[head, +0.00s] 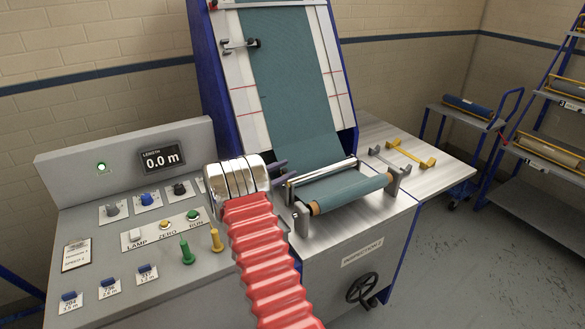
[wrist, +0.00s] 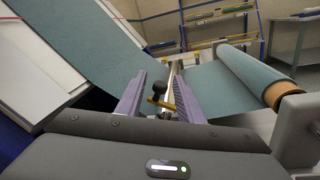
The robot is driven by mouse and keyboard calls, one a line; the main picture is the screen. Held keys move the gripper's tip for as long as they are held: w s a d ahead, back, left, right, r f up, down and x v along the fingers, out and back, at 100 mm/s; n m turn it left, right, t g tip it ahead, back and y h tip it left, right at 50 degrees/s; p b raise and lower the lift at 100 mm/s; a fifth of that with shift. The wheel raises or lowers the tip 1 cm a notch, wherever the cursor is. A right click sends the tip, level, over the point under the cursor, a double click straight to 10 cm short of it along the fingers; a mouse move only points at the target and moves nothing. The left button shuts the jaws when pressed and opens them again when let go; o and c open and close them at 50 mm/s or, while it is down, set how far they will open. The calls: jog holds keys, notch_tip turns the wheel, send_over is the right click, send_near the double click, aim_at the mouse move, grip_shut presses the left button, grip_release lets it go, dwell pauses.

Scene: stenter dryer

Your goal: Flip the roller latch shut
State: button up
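In the wrist view, my gripper (wrist: 160,76) has its two purple fingers apart. A black knob (wrist: 157,87) with a brass-coloured part under it shows between them; I take it to be the roller latch's handle. The fingers are on either side of the knob in the picture; I cannot tell whether either touches it. In the head view, my gripper (head: 279,166) is at the left end of the teal fabric roll (head: 345,192), and the latch is not clearly visible there. The roll also shows in the wrist view (wrist: 250,72), lying at the machine's front.
A control panel (head: 130,225) with knobs and buttons stands left of the arm. Teal fabric (head: 285,75) runs down the sloped board. A blue cart (head: 470,108) and shelves stand further right.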

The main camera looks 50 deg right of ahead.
jog(key=shift+s+d, duration=0.15)
jog(key=shift+d, duration=0.85)
jog(key=shift+s+d, duration=0.1)
jog(key=shift+d, duration=0.9)
jog(key=shift+c, duration=0.2)
grip_shut()
